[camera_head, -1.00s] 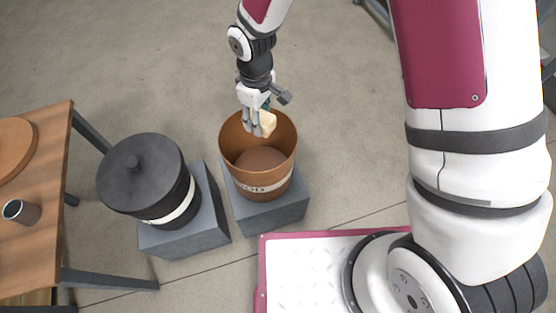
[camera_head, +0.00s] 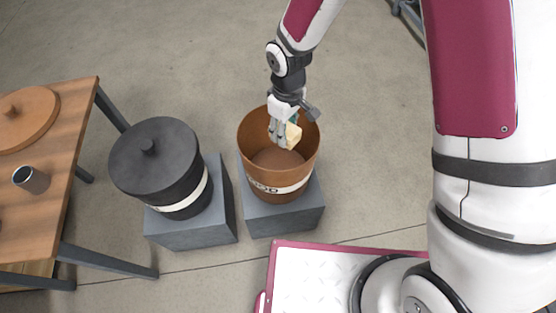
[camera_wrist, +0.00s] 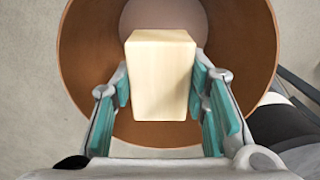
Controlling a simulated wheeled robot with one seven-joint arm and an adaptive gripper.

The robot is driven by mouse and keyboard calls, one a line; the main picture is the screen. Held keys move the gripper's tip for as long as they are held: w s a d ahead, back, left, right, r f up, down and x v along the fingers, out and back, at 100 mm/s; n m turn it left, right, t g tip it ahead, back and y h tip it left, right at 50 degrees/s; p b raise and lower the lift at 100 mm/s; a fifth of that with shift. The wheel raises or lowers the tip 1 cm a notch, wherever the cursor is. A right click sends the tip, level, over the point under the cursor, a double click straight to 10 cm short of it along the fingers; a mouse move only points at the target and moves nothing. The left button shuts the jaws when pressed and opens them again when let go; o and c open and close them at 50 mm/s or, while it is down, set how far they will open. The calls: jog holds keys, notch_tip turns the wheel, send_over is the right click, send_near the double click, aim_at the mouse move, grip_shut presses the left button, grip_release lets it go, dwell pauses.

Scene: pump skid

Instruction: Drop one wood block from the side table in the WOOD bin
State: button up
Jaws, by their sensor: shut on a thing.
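A pale wood block (camera_head: 292,136) is held in my gripper (camera_head: 284,138). In the wrist view the block (camera_wrist: 160,72) sits between the teal finger pads of my gripper (camera_wrist: 163,88), which is shut on it. The brown WOOD bin (camera_head: 257,172) is open and stands on a grey plinth. In the head view the block and fingertips are at the bin's mouth, inside its rim outline. The wrist view shows the bin's round wall (camera_wrist: 82,60) around and beyond the block. The bin's floor looks empty where it shows. The side table (camera_head: 50,215) is at the left.
A black lidded bin (camera_head: 155,165) stands on its own grey plinth (camera_head: 195,228) left of the WOOD bin. A brown round lid (camera_head: 25,120) and a dark grey cup (camera_head: 31,180) are on the table. Open floor lies behind the bins.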

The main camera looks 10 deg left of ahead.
jog(key=o, duration=1.2)
notch_tip(320, 180, up, 12)
jog(key=shift+r, duration=0.1)
